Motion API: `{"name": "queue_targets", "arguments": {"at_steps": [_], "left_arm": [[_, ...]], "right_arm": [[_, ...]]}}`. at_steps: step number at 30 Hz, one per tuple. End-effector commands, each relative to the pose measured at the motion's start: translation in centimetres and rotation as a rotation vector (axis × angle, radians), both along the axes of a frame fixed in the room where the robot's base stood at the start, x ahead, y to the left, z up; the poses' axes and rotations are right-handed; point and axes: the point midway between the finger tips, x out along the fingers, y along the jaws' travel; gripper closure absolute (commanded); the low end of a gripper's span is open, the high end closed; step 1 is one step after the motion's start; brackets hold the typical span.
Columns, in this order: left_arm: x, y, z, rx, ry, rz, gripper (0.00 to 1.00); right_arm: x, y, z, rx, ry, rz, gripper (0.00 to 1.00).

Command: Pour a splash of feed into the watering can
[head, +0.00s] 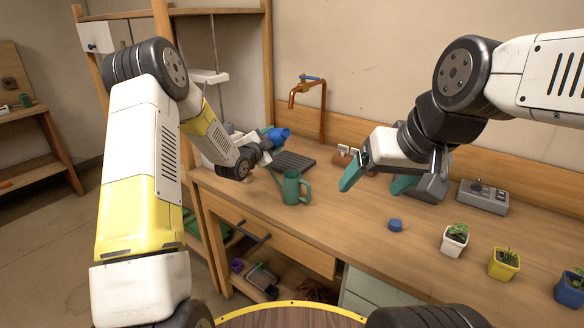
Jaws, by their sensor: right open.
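A green watering can (293,189) stands upright on the workbench left of centre, its handle to the right and a thin spout rising to the left. My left gripper (268,140) is behind and above it, shut on a blue feed bottle (280,134). The bottle is tilted well over, its end pointing right; much of it is hidden by the gripper, and no liquid shows. A round blue cap (395,225) lies on the bench to the right. My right gripper (368,190) is open and empty above the bench, between the can and the cap.
Potted plants in white (454,241), yellow (503,264) and blue (570,288) pots line the right front. A grey control box (483,197) stands behind them. A dark ribbed mat (295,161) and a copper tap (308,90) are at the back. The bench front centre is clear.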

Motion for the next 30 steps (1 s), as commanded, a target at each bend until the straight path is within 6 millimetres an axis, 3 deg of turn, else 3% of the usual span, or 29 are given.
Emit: {"name": "queue_targets", "arguments": {"at_steps": [30], "left_arm": [[0.22, 0.16, -0.5, 0.041, -0.047, -0.001, 1.0]], "right_arm": [[0.0, 0.0, 0.0, 0.0, 0.0, 0.0, 0.19]]}}
